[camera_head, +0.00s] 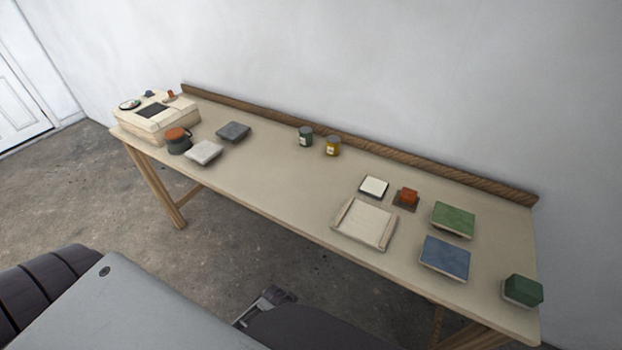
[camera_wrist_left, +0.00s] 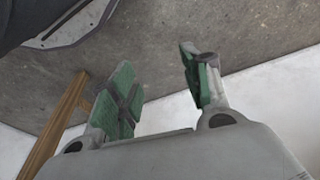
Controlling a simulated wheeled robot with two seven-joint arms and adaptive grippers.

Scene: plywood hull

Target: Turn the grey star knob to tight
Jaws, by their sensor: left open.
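A cream box-shaped unit (camera_head: 150,124) stands at the far left end of the table. On its top back edge is a small dark grey knob (camera_head: 149,94), too small for me to tell its star shape or how it is turned. Beside it are an orange knob (camera_head: 170,94), a round dial (camera_head: 130,105) and a dark panel (camera_head: 152,110). My left gripper (camera_wrist_left: 160,88) is open and empty in the left wrist view, with floor and wall behind it. What seems to be my right gripper (camera_head: 266,302) shows partly at the bottom of the head view, well apart from the unit; its jaws are unclear.
A dark pot with an orange lid (camera_head: 178,141) and a pale grey block (camera_head: 203,152) stand in front of the unit. A dark block (camera_head: 233,131), two jars (camera_head: 305,137) and a tray (camera_head: 364,224) lie farther right. The table's (camera_head: 265,180) middle is clear.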

